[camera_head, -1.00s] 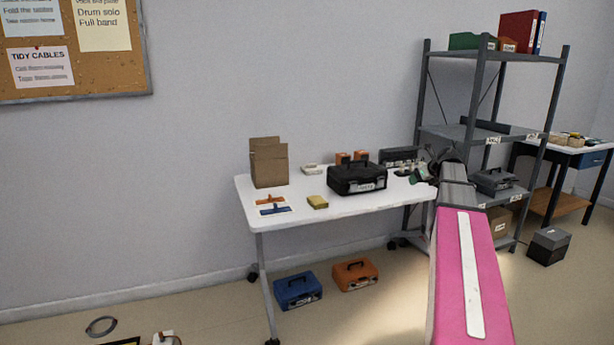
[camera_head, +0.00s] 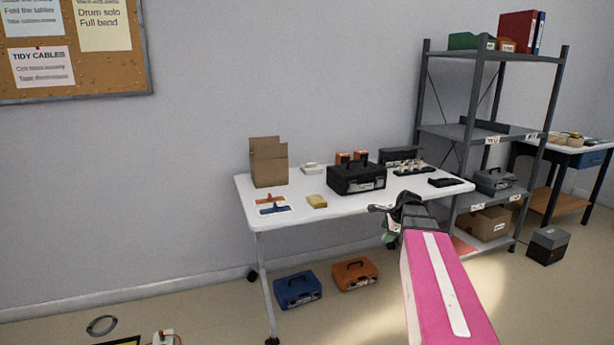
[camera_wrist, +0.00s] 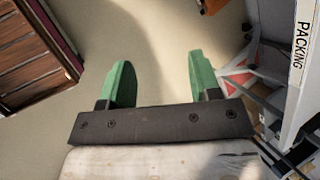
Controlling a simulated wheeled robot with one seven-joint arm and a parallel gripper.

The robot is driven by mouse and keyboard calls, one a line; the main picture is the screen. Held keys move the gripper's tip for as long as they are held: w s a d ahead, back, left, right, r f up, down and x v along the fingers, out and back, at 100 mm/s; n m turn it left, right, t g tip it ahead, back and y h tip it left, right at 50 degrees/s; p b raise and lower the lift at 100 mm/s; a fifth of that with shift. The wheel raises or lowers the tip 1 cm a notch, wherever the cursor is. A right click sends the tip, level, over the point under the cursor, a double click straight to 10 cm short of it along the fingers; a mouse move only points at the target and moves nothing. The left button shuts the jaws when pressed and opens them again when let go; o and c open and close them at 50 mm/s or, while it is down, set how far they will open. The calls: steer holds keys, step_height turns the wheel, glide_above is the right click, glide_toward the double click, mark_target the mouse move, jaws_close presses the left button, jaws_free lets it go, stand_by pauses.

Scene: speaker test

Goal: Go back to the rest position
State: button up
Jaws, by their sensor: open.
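My gripper (camera_head: 380,222) is in front of the white table's near edge, right of the table's middle in the head view. My pink arm (camera_head: 428,285) reaches up to it from the lower right. In the wrist view its two green fingers (camera_wrist: 157,85) stand wide apart with bare floor between them. Nothing is held. The fingertips are small and partly hidden in the head view.
The white table (camera_head: 345,206) carries a black case (camera_head: 356,178), a cardboard box (camera_head: 268,162), a yellow sponge-like block (camera_head: 317,201) and a flat black item (camera_head: 445,182). A grey shelf (camera_head: 475,132) stands to the right. Blue (camera_head: 298,290) and orange (camera_head: 354,274) cases lie on the floor below.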

steer(key=s+a+f+n+g+h, duration=0.1)
steer(key=s+a+f+n, duration=0.2)
steer(key=s+f+n, duration=0.2)
steer(key=s+a+f+n+g+h, duration=0.1)
steer(key=s+a+f+n+g, duration=0.1)
steer(key=s+a+f+n, duration=0.2)
steer(key=s+a+f+n+g, duration=0.1)
steer(key=s+a+f+n, duration=0.3)
steer(key=s+n, duration=0.5)
steer(key=shift+s+a+f+n+g+h, duration=0.3)
steer(key=shift+s+f+h, duration=0.1)
steer(key=shift+s+f, duration=0.65)
steer(key=shift+c, duration=0.3)
